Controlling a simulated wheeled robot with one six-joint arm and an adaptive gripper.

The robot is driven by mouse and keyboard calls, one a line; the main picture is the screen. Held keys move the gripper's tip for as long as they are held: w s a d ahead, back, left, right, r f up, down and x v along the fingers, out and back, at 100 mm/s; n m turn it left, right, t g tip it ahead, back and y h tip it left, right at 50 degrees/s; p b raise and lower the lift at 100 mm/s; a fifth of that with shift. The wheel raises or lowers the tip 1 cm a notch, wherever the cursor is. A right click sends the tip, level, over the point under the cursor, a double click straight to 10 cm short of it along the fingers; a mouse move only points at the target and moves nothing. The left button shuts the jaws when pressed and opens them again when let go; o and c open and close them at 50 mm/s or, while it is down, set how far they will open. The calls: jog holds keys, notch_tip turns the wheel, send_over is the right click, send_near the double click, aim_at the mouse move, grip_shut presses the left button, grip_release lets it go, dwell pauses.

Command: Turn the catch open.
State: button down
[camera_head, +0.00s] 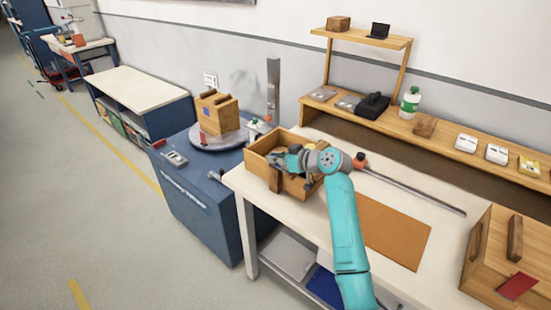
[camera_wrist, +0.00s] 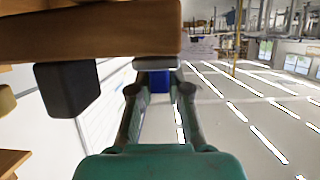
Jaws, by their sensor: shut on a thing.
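An open wooden box (camera_head: 262,147) stands on the left end of the white bench, with small items inside. My gripper (camera_head: 283,160) reaches over this box from the right. In the wrist view, my gripper (camera_wrist: 160,82) has its two fingers close together at a small grey piece (camera_wrist: 158,62) under the edge of a wooden board (camera_wrist: 90,30). This grey piece looks like the catch, and the fingers are shut on it. Its turn angle is hard to see. A dark block (camera_wrist: 68,88) hangs under the board to the left. In the head view my arm hides the fingertips.
A wooden box (camera_head: 217,114) stands on a round turntable (camera_head: 205,138) on the blue cabinet. A metal rod (camera_head: 415,187) and brown mat (camera_head: 390,230) lie on the bench (camera_head: 320,212). A larger wooden box (camera_head: 520,250) is at right. A shelf (camera_head: 440,135) runs behind.

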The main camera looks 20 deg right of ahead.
jog(key=shift+a+t, duration=0.1)
jog(key=shift+t, duration=0.2)
jog(key=m+t+h, duration=0.1)
jog(key=m+h, duration=0.3)
jog(key=shift+t, duration=0.4)
jog(key=m+h, duration=0.5)
jog(key=h, duration=0.1)
jog(key=m+g+h, duration=0.2)
jog(key=m+h, duration=0.3)
jog(key=h, duration=0.1)
jog(key=shift+m+g+h, duration=1.3)
jog(key=shift+m+g, duration=0.4)
jog(key=shift+m, duration=0.2)
jog(key=shift+f, duration=0.1)
jog(key=c, duration=1.1)
grip_release()
